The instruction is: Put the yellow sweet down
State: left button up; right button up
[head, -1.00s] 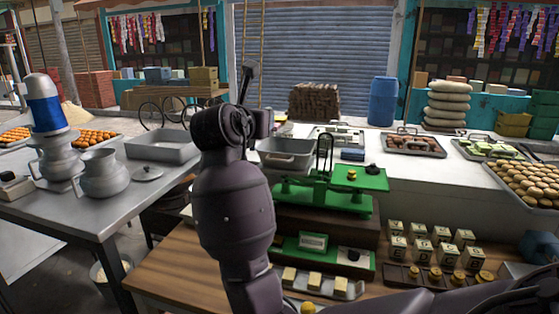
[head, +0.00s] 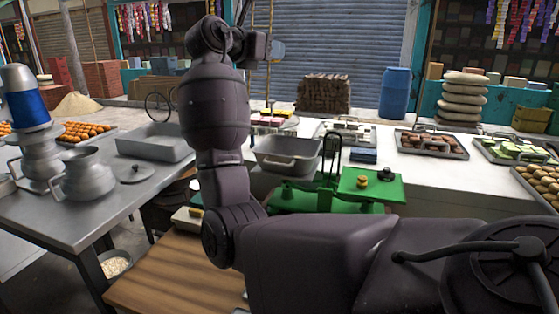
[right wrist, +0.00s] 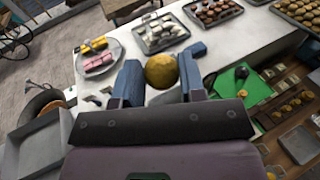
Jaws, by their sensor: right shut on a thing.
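The yellow sweet (right wrist: 161,70), a round golden ball, is held between the blue fingers of my right gripper (right wrist: 160,82) in the right wrist view. The gripper is raised above the white counter. In the head view my right gripper (head: 276,50) is at the end of the raised arm, seen from behind, and the sweet in it is hidden. A round plate (right wrist: 101,67) with pink and yellow pieces lies ahead and left of the gripper in the wrist view. My left gripper is not in view.
The green scale (head: 392,190) carries small yellow sweets and a dark weight on its pan. An empty grey basin (head: 287,158) stands left of it. Trays of sweets (head: 432,148) line the white counter (head: 437,183). A metal table with pots (head: 82,176) is at left.

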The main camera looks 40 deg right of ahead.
aim_at(286, 158)
jog(key=shift+w+f, duration=0.25)
notch_tip(286, 158, down, 20)
jog(key=shift+s+f, duration=0.1)
jog(key=shift+f, duration=0.15)
dwell(0.3)
jog(key=shift+f, duration=0.15)
jog(key=shift+a+f+p, duration=0.1)
jog(key=shift+f+p, duration=0.1)
jog(key=shift+p, duration=0.2)
